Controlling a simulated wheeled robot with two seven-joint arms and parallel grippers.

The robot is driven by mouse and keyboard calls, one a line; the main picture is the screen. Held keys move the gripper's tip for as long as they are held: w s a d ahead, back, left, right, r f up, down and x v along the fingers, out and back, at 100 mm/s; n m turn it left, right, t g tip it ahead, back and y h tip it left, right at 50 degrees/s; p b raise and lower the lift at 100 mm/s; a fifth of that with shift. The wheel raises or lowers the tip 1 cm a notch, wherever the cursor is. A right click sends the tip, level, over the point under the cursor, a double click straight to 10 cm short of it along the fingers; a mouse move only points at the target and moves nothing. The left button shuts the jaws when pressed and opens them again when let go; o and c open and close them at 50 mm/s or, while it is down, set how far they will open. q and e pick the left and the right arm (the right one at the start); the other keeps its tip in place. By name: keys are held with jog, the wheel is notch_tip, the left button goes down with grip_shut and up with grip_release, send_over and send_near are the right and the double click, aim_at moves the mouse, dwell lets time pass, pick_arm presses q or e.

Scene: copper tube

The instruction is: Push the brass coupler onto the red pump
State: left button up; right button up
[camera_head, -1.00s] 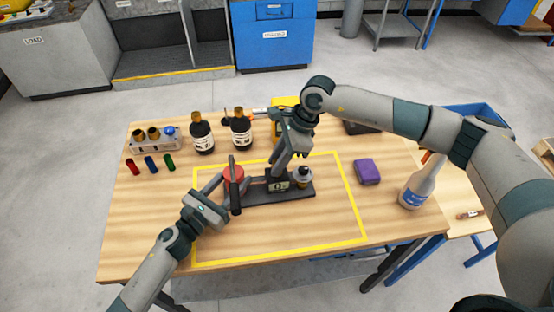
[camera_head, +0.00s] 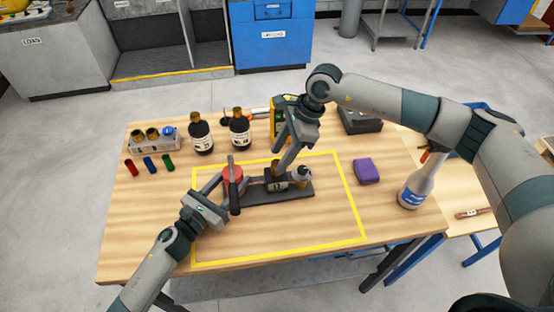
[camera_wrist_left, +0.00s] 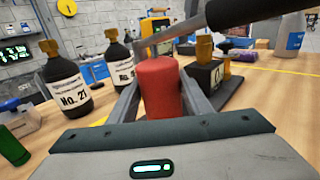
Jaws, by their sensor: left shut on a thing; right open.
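The red pump (camera_head: 232,176) is an upright red cylinder with a dark lever, at the left end of a dark base (camera_head: 265,197). It also shows in the left wrist view (camera_wrist_left: 158,88). My left gripper (camera_head: 224,188) is shut on the pump, one finger on each side. A brass piece (camera_wrist_left: 204,47), seemingly the brass coupler, stands at the dark gauge block (camera_wrist_left: 205,75) beside the pump. It shows partly in the head view (camera_head: 275,164). My right gripper (camera_head: 285,160) is open, its fingers pointing down close by the brass piece. Whether they touch it I cannot tell.
Two dark bottles (camera_head: 201,137) and a rack with brass pieces (camera_head: 154,143) stand at the back left. Red, blue and green cylinders (camera_head: 150,164) lie before it. A purple block (camera_head: 366,171) and spray bottle (camera_head: 416,187) are at the right. The taped area's front is clear.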

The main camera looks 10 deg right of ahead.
jog(key=v, duration=0.8)
jog(key=shift+r, duration=0.2)
jog(key=shift+d, duration=0.15)
pick_arm(q)
jog(key=o, duration=1.6)
jog(key=shift+s+a, duration=0.1)
jog(key=shift+a, duration=0.05)
jog(key=b+v, duration=0.6)
jog(key=v, duration=0.9)
jog(key=shift+s+a+f, duration=0.1)
jog(key=shift+s+a, duration=0.15)
jog(key=shift+s, duration=0.05)
jog(key=shift+s+a+b, duration=0.45)
pick_arm(e)
notch_tip(320, 180, down, 7)
pick_arm(q)
jog(key=shift+r, duration=0.25)
pick_arm(e)
jog(key=shift+r, duration=0.2)
